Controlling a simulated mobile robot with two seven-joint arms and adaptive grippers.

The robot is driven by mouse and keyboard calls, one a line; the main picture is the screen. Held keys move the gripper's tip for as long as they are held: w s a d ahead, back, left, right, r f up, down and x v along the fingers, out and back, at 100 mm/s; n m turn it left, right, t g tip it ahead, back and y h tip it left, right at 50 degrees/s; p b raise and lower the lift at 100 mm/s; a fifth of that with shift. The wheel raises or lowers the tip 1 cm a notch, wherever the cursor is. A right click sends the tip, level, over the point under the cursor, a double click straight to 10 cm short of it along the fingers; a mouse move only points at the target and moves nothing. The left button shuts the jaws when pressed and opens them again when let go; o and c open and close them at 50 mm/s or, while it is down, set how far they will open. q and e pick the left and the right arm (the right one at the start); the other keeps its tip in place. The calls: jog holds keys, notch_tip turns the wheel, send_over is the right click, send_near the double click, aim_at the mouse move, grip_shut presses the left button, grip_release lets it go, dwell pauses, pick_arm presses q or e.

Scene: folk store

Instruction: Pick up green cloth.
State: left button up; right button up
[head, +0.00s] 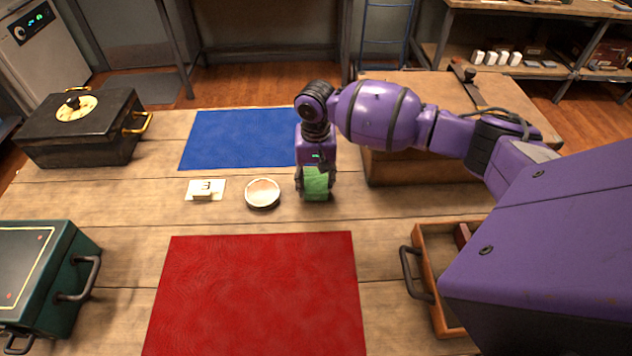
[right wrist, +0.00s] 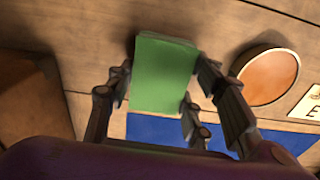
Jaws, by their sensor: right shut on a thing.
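The green cloth (head: 316,184) is a small folded block standing at the middle of the wooden table, just below the blue mat's right corner in the head view. My right gripper (head: 315,190) comes down over it from above and is shut on it. In the right wrist view the green cloth (right wrist: 164,73) lies between the fingers of the gripper (right wrist: 163,92), which touch its two sides. I cannot tell whether the cloth is clear of the table. My left gripper is not in either view.
A round dish (head: 262,193) and a small white card (head: 205,189) lie left of the gripper. A blue mat (head: 235,138) is behind, a red mat (head: 258,290) in front. A black box (head: 80,130) and a green box (head: 45,270) stand left; an open drawer (head: 430,300) sits right.

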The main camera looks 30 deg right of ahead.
pick_arm(q)
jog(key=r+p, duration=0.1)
jog(key=p, duration=0.1)
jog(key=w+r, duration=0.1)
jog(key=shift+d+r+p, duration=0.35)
jog(key=shift+p, duration=0.05)
pick_arm(e)
jog(key=s+r, duration=1.1)
jog(key=s, duration=0.3)
jog(key=shift+r, duration=0.35)
